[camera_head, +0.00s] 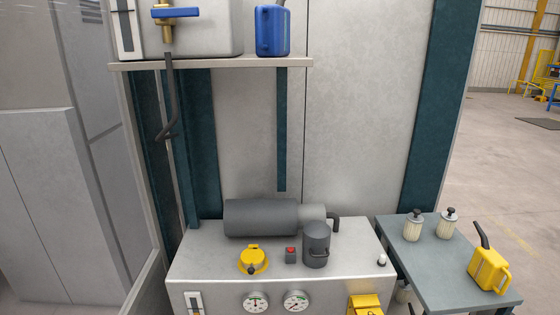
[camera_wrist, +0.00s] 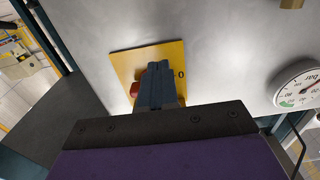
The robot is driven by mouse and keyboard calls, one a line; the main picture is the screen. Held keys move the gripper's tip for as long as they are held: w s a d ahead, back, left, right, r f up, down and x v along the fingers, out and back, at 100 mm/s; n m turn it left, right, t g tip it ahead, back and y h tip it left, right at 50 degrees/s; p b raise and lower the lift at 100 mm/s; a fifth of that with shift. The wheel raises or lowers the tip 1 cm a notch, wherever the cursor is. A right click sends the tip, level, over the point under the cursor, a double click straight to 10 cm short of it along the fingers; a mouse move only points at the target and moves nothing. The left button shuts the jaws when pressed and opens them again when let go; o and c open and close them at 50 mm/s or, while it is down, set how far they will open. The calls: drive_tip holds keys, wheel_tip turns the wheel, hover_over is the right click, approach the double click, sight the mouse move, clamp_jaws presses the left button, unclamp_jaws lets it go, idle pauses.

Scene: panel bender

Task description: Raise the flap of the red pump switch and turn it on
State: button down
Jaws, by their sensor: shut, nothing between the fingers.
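A yellow plate (camera_wrist: 124,64) with a "0" mark is on the grey front face of the unit in the wrist view. A red part of the pump switch (camera_wrist: 135,89) shows at the left of my gripper (camera_wrist: 160,72). My fingers are together, in front of the plate, and hide most of the switch. I cannot tell whether they touch it. In the head view a yellow housing (camera_head: 365,304) shows at the bottom edge, on the front of the unit, cut off by the frame. The flap's position and the switch's setting cannot be made out. My gripper is not in the head view.
A pressure gauge (camera_wrist: 299,84) is right of the plate in the wrist view. The grey unit (camera_head: 205,262) carries a motor (camera_head: 260,217), a yellow cap (camera_head: 253,260) and a dark cylinder (camera_head: 316,246). A side table (camera_head: 440,275) holds filters and a yellow can (camera_head: 489,270).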

drive_tip(key=s+p, duration=0.2)
drive_tip(key=s, duration=0.2)
drive_tip(key=shift+r, duration=0.1)
drive_tip(key=shift+d, duration=0.15)
drive_tip(key=d+r+n+b, duration=0.1)
drive_tip(key=d+n+b, duration=0.1)
drive_tip(key=d+n, duration=0.4)
drive_tip(key=w+b, duration=0.4)
drive_tip(key=w, duration=0.2)
drive_tip(key=shift+a+b, duration=0.2)
drive_tip(key=shift+b, duration=0.1)
idle(0.4)
drive_tip(key=shift+r, duration=0.1)
